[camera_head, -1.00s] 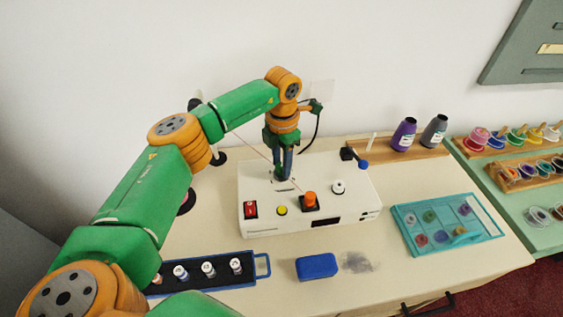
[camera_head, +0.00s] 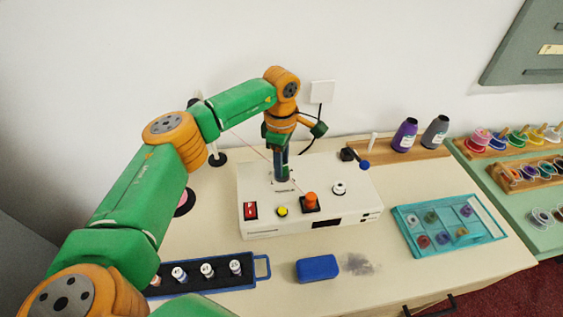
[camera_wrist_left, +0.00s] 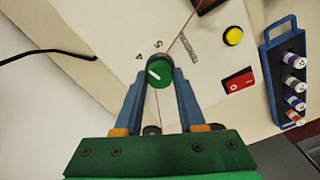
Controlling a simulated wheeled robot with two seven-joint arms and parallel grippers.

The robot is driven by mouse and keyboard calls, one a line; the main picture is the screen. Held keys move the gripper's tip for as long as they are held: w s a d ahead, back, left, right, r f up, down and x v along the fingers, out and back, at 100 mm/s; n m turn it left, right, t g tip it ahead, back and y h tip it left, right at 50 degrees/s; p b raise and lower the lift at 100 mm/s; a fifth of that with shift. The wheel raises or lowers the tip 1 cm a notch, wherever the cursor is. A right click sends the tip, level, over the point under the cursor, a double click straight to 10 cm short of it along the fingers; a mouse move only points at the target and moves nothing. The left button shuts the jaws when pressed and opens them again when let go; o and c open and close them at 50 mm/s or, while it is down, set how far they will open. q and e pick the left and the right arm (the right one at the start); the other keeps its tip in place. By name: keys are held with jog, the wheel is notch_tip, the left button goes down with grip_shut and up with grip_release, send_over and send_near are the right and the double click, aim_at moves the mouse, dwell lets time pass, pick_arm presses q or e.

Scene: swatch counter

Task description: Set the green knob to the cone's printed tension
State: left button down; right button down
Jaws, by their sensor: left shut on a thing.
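The green knob (camera_wrist_left: 161,75) sits on top of the white machine (camera_head: 360,203), with a white pointer line on its face. In the left wrist view the line points toward the left, and small printed numerals (camera_wrist_left: 149,49) lie above the knob. My left gripper (camera_head: 281,178) points down at the machine, its two fingers shut on the knob from both sides. The gripper hides the knob in the head view. A purple cone (camera_head: 404,136) and a grey cone (camera_head: 434,134) stand on a wooden rack at the back. Their print is too small to read. My right gripper is not in view.
The machine carries a red switch (camera_head: 251,211), a yellow button (camera_head: 282,212), an orange knob (camera_head: 310,200) and a white knob (camera_head: 339,188). A thread runs across its top. A blue spool tray (camera_head: 262,266), a blue block (camera_head: 317,268) and a teal tray (camera_head: 409,232) lie around it.

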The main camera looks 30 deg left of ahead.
pick_arm(q)
jog(key=m, duration=0.4)
jog(key=shift+m, duration=2.6)
jog(key=c, duration=0.5)
grip_release()
jog(key=shift+r, duration=0.35)
notch_tip(320, 180, up, 6)
jog(key=shift+r+b, duration=0.25)
jog(key=shift+b, duration=0.5)
